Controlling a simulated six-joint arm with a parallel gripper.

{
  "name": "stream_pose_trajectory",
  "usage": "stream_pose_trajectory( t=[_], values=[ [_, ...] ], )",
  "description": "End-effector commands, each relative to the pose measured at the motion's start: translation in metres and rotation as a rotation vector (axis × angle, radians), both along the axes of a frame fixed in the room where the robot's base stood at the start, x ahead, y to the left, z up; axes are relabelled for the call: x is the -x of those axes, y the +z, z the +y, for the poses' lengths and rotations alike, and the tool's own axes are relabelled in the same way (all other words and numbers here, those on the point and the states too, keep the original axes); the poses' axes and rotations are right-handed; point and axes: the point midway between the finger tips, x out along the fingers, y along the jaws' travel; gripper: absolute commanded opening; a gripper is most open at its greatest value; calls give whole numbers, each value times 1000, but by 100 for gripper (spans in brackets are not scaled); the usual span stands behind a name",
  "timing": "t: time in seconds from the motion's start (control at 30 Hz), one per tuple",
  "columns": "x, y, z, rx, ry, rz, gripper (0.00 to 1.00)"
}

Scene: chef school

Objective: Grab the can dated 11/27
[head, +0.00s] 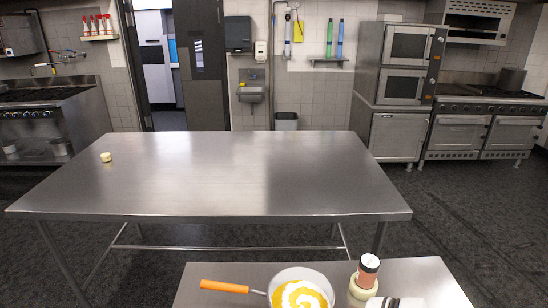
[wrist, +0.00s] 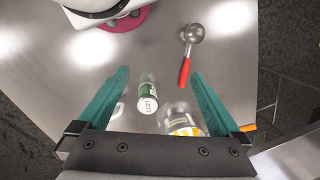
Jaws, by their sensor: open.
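The can shows between the fingers, nearer the left one, and nothing is gripped. I cannot tell how high the fingers are above it. In the head view neither this can nor my gripper can be made out.
A clear jar (wrist: 181,118) with yellow on it sits right of the can, close to the right finger. A ladle (wrist: 187,58) with a red handle lies beyond. In the head view, an orange-handled pan (head: 301,272) and a bottle (head: 364,280) stand on the near table.

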Motion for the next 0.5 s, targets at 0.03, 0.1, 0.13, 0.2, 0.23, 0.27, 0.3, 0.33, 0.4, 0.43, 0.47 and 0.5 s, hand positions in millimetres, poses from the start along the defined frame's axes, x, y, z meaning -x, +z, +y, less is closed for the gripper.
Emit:
stream_pose_trajectory(
  t=[0.03, 0.1, 0.13, 0.2, 0.23, 0.27, 0.3, 0.33, 0.4, 0.43, 0.47, 0.5],
  values=[
    [11, -5, 2, -6, -24, -18, 100],
    [19, -11, 4, -12, -50, -28, 100],
    [20, -12, 5, -14, -55, -30, 100],
    [21, -13, 5, -15, -58, -29, 100],
    [21, -13, 5, -14, -57, -29, 100],
    [21, -13, 5, -14, -57, -29, 100],
    [21, -13, 5, -15, -56, -28, 100],
    [21, -13, 5, -15, -56, -28, 100],
    [21, -13, 5, -14, -55, -28, 100],
    [21, -13, 5, -14, -55, -28, 100],
    [21, -13, 5, -14, -55, -28, 100],
    [20, -12, 4, -11, -46, -23, 100]
  ],
)
